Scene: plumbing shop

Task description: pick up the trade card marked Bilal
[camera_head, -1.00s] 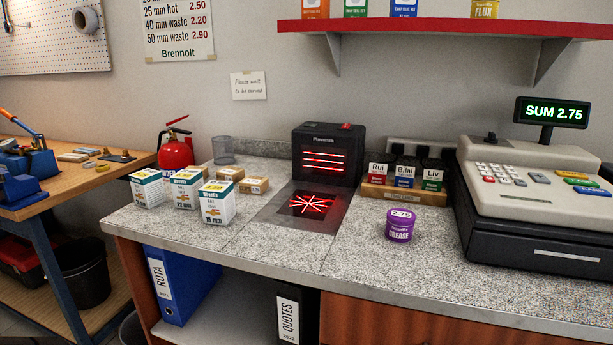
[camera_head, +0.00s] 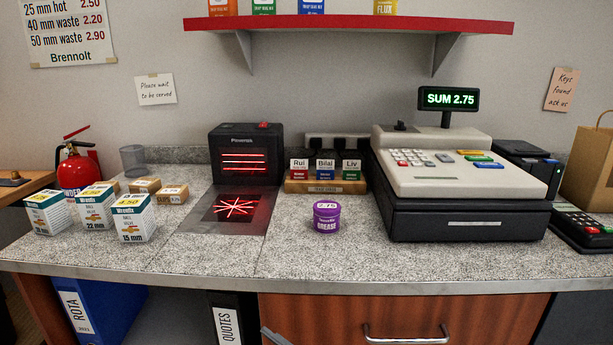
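The trade card marked Bilal (camera_head: 325,171) stands upright in a low wooden holder (camera_head: 326,187) on the counter. It has a white top with the name and a blue lower part. It is the middle one of three cards, between the red card marked Rui (camera_head: 299,171) and the green card marked Liv (camera_head: 351,171). The foot of each card is hidden in the holder. Neither of my grippers can be made out. A small grey piece shows at the bottom edge, too cut off to identify.
A purple grease tub (camera_head: 327,217) stands just in front of the holder. The black scanner (camera_head: 246,155) is to the left and the cash register (camera_head: 460,185) close on the right. Several boxed valves (camera_head: 133,218) stand further left. The counter front (camera_head: 290,260) is clear.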

